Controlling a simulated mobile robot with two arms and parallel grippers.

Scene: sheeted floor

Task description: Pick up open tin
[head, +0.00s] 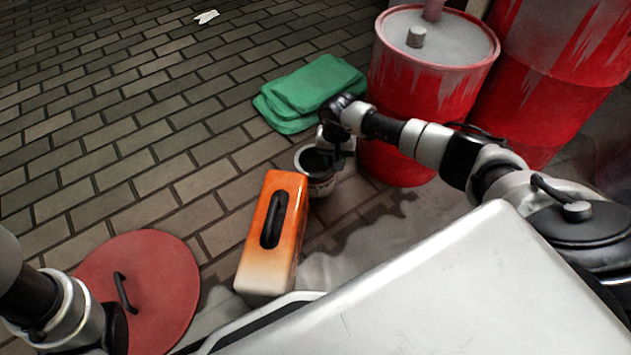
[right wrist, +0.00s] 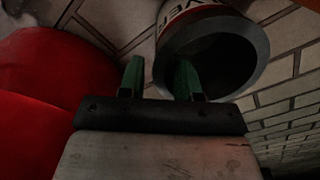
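The open tin (head: 322,187) is a small can with a pale label and dark inside. It stands upright on the brick floor, just behind the orange case. In the right wrist view the tin (right wrist: 262,45) shows its dark round opening and printed label. My right gripper (right wrist: 159,77) is open at the tin's rim. One green-tipped finger overlaps the opening and the other is outside the wall, with a gap between them. In the head view the right gripper (head: 335,148) partly covers the tin. My left gripper is out of view; only its arm shows at lower left.
An orange case (head: 262,250) with a black handle stands close in front of the tin. Green folded cloth (head: 308,88) lies behind it. Red drums (head: 430,95) stand to the right. A red round lid (head: 165,275) is at lower left. Floor at upper left is mostly clear.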

